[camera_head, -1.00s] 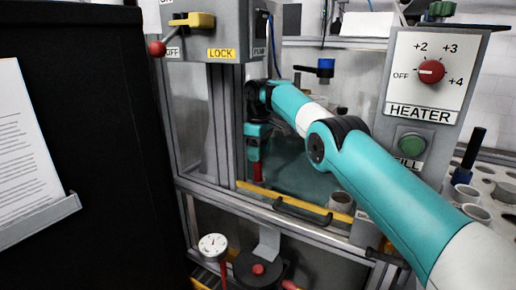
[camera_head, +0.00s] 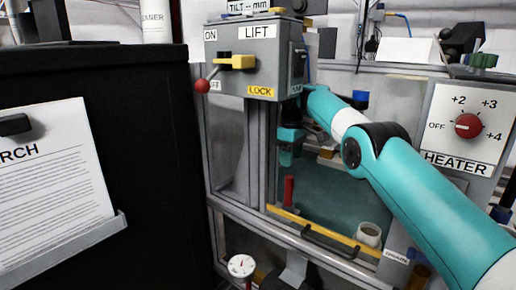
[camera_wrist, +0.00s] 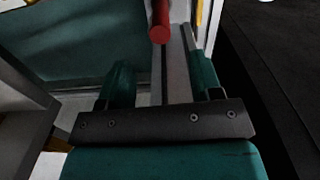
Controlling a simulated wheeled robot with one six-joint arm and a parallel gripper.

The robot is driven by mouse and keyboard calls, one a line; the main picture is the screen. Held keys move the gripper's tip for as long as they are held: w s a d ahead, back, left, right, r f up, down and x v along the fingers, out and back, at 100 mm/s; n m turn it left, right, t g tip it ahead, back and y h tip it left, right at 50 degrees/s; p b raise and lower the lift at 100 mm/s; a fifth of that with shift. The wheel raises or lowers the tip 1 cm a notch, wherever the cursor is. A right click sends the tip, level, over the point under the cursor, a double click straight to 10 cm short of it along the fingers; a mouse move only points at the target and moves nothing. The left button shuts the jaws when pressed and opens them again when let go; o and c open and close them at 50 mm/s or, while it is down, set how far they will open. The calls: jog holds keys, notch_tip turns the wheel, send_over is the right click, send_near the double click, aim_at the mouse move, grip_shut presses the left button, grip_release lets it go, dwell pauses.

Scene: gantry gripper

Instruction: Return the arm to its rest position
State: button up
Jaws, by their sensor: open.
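My arm reaches from the lower right into the framed gantry cabinet. My gripper (camera_head: 288,152) hangs inside it, just below the grey LIFT box (camera_head: 243,58). In the wrist view its two teal jaws (camera_wrist: 162,80) are apart, with nothing between them. A red upright cylinder (camera_head: 289,190) stands below the gripper near the yellow front edge, with a gap between them. It also shows in the wrist view (camera_wrist: 160,20), beyond the fingertips. What it stands on is hard to make out.
The yellow front bar (camera_head: 325,232) and cabinet posts frame the arm. A pale cup (camera_head: 369,235) stands at the bar's right. The HEATER panel (camera_head: 463,128) is close to the arm at right. A black cabinet (camera_head: 150,150) stands left. A dial gauge (camera_head: 241,266) is below.

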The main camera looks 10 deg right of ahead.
jog(key=shift+s+r, duration=0.1)
jog(key=shift+r, duration=0.4)
jog(key=s+r+m+y+p, duration=0.2)
jog(key=s+r+m+p, duration=0.25)
jog(key=s+r, duration=0.6)
jog(key=s+a+f+n+y+b, duration=0.1)
jog(key=s+a+f+b, duration=0.15)
jog(key=s, duration=0.95)
jog(key=s+a+f+b, duration=0.1)
jog(key=s+a+f, duration=0.15)
jog(key=s, duration=0.95)
jog(key=s+a+f+n+y+b, duration=0.1)
jog(key=s+a, duration=0.2)
jog(key=s, duration=0.9)
notch_tip(320, 180, up, 23)
jog(key=p, duration=2.2)
jog(key=shift+d+p, duration=0.25)
jog(key=shift+p, duration=0.15)
jog(key=shift+f, duration=0.15)
